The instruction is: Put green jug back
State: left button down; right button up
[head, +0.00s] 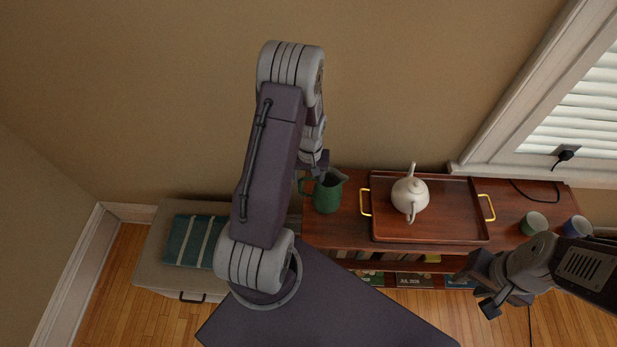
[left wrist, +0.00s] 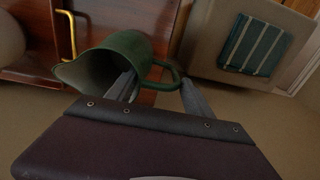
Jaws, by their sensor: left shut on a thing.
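The green jug (head: 327,194) is upright at the left end of the wooden shelf unit's top (head: 349,228), left of the tray. I cannot tell whether its base touches the wood. Its spout points right in the head view. My left gripper (head: 315,163) is at the jug's handle side, partly hidden by my arm. In the left wrist view the jug (left wrist: 122,48) shows its open mouth, and my left gripper's fingers (left wrist: 158,88) are on either side of its handle, shut on it. My right gripper (head: 478,290) is empty in front of the shelf, its fingers apart.
A wooden tray (head: 450,228) with gold handles holds a white teapot (head: 409,195). A green cup (head: 534,222) and a blue cup (head: 577,227) stand at the right end. A low beige chest (head: 150,260) with a teal striped cloth (head: 186,242) is at left. Books fill the lower shelf.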

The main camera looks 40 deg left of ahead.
pick_arm(q)
jog(key=shift+c, duration=2)
grip_release()
jog(key=shift+f, duration=0.1)
